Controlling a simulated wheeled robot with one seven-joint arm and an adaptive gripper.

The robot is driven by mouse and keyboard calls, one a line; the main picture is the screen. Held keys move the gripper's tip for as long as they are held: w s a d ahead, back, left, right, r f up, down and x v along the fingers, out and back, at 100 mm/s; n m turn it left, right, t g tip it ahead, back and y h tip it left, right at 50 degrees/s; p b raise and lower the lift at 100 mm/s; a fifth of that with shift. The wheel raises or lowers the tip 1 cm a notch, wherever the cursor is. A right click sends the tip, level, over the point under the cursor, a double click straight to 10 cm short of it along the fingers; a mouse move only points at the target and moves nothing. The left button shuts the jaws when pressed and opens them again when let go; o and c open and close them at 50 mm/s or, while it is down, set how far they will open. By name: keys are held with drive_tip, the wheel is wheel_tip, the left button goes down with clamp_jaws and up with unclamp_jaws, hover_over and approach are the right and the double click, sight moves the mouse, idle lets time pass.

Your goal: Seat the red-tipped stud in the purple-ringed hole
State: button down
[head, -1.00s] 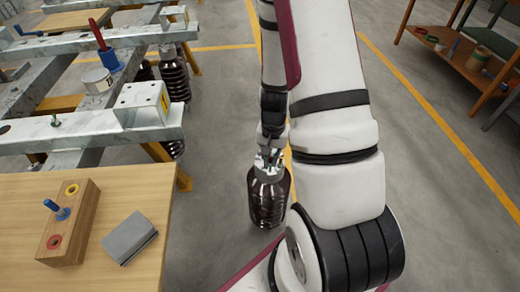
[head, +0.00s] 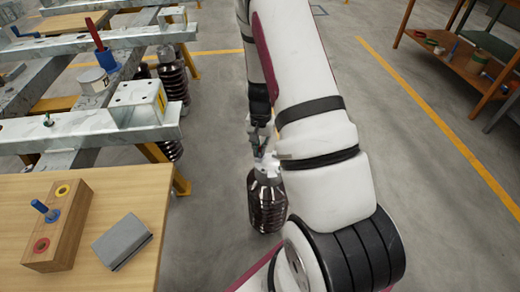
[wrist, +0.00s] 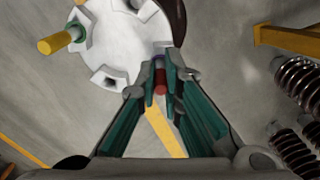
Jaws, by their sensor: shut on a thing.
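My gripper (wrist: 161,70) is shut on the red-tipped stud (wrist: 160,88), whose red end shows between the fingers in the wrist view. In the head view my gripper (head: 260,150) is just over the top of a dark brown ribbed insulator (head: 267,205) standing on the floor. The insulator's round pale cap (wrist: 120,38) fills the upper middle of the wrist view. A small purple patch (wrist: 158,60) shows between the fingertips at the cap's edge. It may be the purple ring; the fingers hide most of it. I cannot tell whether the stud has entered a hole.
A yellow stud with a green ring (wrist: 58,41) sticks out at the cap's left. A wooden block (head: 62,225) with coloured rings and a blue peg, and a grey box (head: 122,242), lie on the table (head: 140,200). Steel rails (head: 85,130) stand behind; floor is open to the right.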

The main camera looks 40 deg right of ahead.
drive_tip(key=c, duration=1.8)
unclamp_jaws()
drive_tip(key=shift+o, duration=0.2)
